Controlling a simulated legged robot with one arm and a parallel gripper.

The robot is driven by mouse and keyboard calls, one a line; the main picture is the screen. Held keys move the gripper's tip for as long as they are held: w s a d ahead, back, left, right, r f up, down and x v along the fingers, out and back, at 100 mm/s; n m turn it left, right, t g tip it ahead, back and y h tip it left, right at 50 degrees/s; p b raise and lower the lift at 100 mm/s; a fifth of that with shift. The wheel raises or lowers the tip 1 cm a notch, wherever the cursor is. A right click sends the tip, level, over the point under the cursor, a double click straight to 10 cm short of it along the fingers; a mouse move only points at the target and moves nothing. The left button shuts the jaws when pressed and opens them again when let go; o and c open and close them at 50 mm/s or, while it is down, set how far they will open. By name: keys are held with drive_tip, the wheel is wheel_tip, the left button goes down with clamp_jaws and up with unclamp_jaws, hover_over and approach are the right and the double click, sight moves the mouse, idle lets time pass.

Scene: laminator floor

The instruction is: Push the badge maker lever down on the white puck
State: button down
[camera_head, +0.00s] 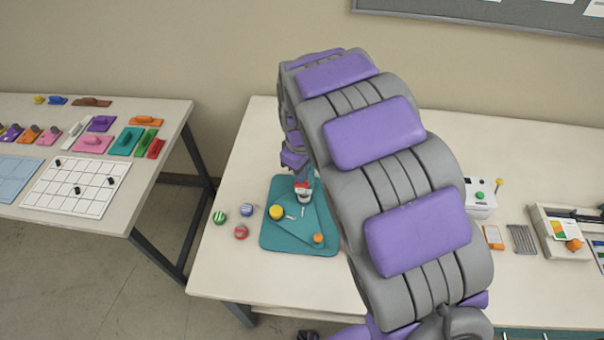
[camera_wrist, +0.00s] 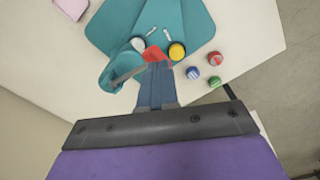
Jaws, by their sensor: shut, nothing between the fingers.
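The teal badge maker base (camera_head: 285,243) lies on the right-hand table; it also shows in the wrist view (camera_wrist: 195,18). A white puck (camera_wrist: 138,43) shows on it beside my fingertips. A yellow puck (camera_wrist: 177,51) lies on the other side. A red part (camera_wrist: 152,53) is right at my fingertips; I cannot tell if it is the lever's end. A grey bar (camera_wrist: 127,75), perhaps the lever, runs over a rounded teal part towards my fingers, which hide its end. My gripper (camera_wrist: 153,64) is shut and empty, pointing down over the base. Contact is unclear.
Green (camera_head: 219,217), blue (camera_head: 247,210) and red (camera_head: 241,232) striped buttons lie left of the base. My arm hides the table's middle. A white box (camera_head: 479,200) and a tray (camera_head: 560,240) stand to the right. A second table (camera_head: 120,220) is at left.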

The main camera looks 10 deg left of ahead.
sight(301, 187)
drive_tip(key=shift+f, duration=0.15)
idle(0.4)
wheel_tip(301, 187, down, 9)
drive_tip(key=shift+r+b, duration=0.1)
drive_tip(key=shift+b, duration=0.9)
idle(0.8)
drive_tip(key=shift+r+p, duration=1.65)
drive_tip(key=shift+r, duration=3.9)
drive_tip(key=shift+d, duration=0.1)
